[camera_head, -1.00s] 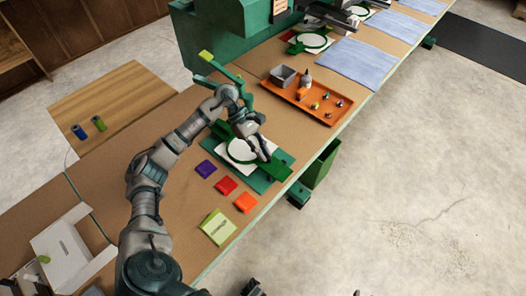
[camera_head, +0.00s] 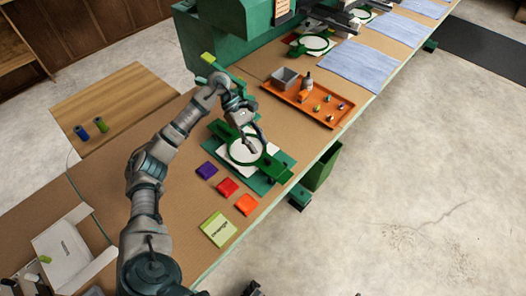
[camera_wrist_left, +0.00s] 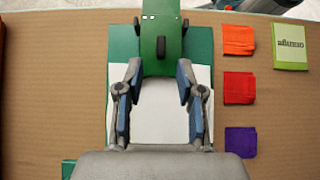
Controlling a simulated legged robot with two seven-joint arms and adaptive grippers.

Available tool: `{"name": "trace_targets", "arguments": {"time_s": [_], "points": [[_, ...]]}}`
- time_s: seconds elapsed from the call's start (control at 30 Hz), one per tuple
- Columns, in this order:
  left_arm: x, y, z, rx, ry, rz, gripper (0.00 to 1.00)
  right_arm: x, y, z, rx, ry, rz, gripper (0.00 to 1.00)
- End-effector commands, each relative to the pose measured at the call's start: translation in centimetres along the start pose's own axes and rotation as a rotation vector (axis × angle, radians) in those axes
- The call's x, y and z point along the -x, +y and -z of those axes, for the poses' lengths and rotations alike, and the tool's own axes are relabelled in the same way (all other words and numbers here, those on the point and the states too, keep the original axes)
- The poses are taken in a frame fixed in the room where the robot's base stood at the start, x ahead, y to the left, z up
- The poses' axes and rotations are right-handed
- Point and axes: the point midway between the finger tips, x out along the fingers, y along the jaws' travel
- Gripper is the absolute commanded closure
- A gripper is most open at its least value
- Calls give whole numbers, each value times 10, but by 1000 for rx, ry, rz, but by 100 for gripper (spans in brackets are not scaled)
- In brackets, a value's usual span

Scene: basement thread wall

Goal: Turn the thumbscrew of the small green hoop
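The small green hoop (camera_head: 231,154) lies around white cloth on a green base plate (camera_head: 262,186) at the near workbench. A green arm-like piece (camera_head: 276,171) extends from its right side towards the bench edge. In the left wrist view a green piece (camera_wrist_left: 153,66) with a dark upright part (camera_wrist_left: 161,45) lies beyond the fingertips; I cannot tell whether that part is the thumbscrew. My left gripper (camera_head: 252,139) is over the hoop, pointing down. In the left wrist view its fingers (camera_wrist_left: 159,78) are apart with nothing held between them.
Purple (camera_head: 207,170), red (camera_head: 228,187) and orange (camera_head: 246,204) squares and a green-and-white packet (camera_head: 218,229) lie in front of the hoop. An orange tray (camera_head: 325,117) with a grey box (camera_head: 285,78) stands behind right. A green bin (camera_head: 323,167) hangs below the bench edge.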

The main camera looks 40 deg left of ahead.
Motion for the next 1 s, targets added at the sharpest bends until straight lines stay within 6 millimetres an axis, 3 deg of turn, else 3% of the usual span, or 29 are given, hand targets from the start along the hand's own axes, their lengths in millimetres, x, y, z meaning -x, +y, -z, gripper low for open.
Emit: {"name": "trace_targets", "arguments": {"time_s": [0.2, 0.4, 1.0], "points": [[48, 1, 0, -1, -2, -3, 62, 0, 0, 0, 0, 1, 0, 66], [70, 1, 0, -1, -1, 0, 62, 0, 0, 0, -1, 1, 0, 66], [73, 0, 0, -1, 0, 1, 62, -2, 0, 1, 0, 0, 0, 66]]}}
